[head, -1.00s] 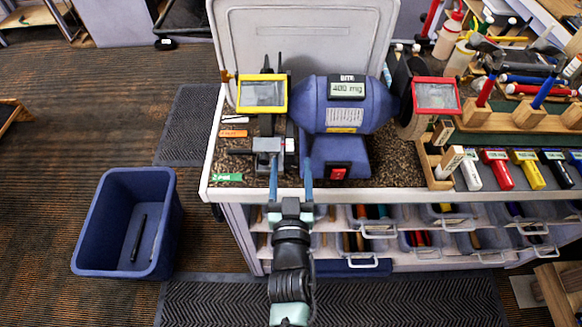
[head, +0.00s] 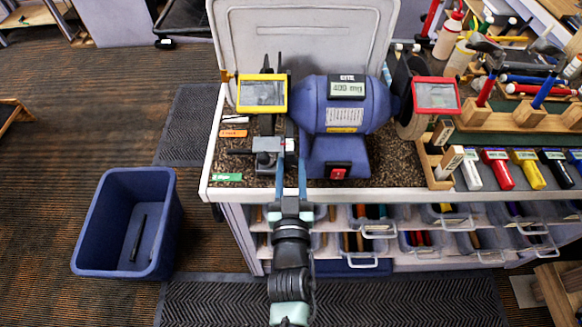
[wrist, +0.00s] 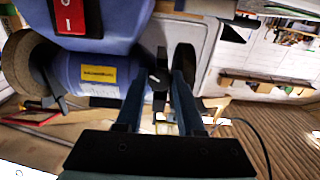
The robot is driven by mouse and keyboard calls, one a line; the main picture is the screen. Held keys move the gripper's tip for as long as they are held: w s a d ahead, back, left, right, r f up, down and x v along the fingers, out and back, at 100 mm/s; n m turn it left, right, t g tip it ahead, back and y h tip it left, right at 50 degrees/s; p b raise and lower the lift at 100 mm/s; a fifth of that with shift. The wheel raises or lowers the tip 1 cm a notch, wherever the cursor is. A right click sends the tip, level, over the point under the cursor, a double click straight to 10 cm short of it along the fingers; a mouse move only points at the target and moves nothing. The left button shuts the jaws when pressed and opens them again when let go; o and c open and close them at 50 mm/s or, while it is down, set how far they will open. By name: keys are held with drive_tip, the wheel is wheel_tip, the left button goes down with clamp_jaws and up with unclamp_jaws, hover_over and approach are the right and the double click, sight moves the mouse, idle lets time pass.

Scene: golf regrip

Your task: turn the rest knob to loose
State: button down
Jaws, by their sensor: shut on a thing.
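The rest knob (wrist: 158,78) is small and dark with a pale pointer mark, in the middle of the wrist view. My gripper (wrist: 160,88) is shut on it, one blue finger on each side. In the head view my gripper (head: 291,165) reaches from the front to the grey tool rest (head: 268,145), left of the blue bench grinder (head: 340,105). The knob is too small to make out clearly there. The pointer's exact setting cannot be read.
Green (head: 227,177) and orange (head: 233,133) labels lie left of the rest. The grinder's red switch (head: 338,171) is just right of my fingers. A blue bin (head: 88,250) stands on the floor at left. Drawers (head: 400,240) sit below the bench edge.

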drive_tip(key=shift+n, duration=0.3)
drive_tip(key=n+b, duration=0.1)
drive_tip(key=n, duration=0.2)
drive_tip(key=shift+n, duration=2.3)
drive_tip(key=c, duration=0.5)
unclamp_jaws()
drive_tip(key=shift+c, duration=0.2)
drive_tip(key=shift+s+b, duration=0.1)
drive_tip(key=shift+b, duration=0.2)
